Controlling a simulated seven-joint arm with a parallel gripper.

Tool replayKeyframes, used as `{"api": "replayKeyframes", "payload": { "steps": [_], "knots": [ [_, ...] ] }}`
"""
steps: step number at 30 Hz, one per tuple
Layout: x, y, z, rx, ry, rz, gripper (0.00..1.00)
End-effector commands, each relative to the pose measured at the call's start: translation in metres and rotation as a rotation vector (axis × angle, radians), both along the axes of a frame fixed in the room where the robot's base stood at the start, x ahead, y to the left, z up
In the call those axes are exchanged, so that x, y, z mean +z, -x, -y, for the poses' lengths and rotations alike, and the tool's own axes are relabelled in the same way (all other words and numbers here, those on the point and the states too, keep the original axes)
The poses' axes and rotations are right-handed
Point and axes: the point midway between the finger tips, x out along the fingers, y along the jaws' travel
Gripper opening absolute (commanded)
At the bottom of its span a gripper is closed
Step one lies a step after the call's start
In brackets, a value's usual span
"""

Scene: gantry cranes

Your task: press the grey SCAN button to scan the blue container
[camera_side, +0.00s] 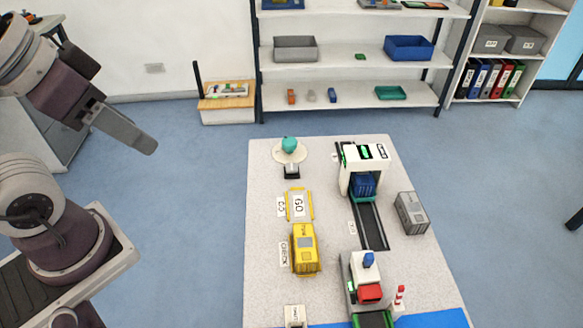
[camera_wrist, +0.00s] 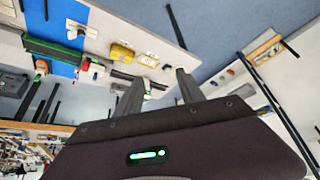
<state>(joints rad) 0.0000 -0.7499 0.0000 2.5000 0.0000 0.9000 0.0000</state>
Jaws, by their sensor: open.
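The blue container (camera_side: 363,186) sits under the white scanner gantry (camera_side: 347,160), at the top end of a dark conveyor track (camera_side: 368,225). The gantry's top has a green-lit display. I cannot make out which small part is the grey SCAN button; the lettering is too small to read. My gripper (camera_side: 150,146) is up at the left in the side view, well apart from the board and touching nothing. In the wrist view my gripper (camera_wrist: 158,84) shows two separated fingers with nothing held between them.
A grey container (camera_side: 412,212) lies right of the track. A yellow container (camera_side: 304,250) stands below a GO plate (camera_side: 299,205). A teal knob (camera_side: 289,144) stands at the board's top left. A red-and-white striped post (camera_side: 399,297) stands lower right. Shelves (camera_side: 350,95) stand behind.

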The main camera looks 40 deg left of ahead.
Motion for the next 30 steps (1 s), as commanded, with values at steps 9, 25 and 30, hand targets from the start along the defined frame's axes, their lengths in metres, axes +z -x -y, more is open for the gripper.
{"api": "replayKeyframes", "payload": {
  "steps": [9, 25, 30],
  "knots": [
    [0.0000, 0.0000, 0.0000, 0.000, 0.000, 0.000, 0.00],
    [0.0000, 0.0000, 0.0000, 0.000, 0.000, 0.000, 0.00],
    [0.0000, 0.0000, 0.0000, 0.000, 0.000, 0.000, 0.00]
  ]
}}
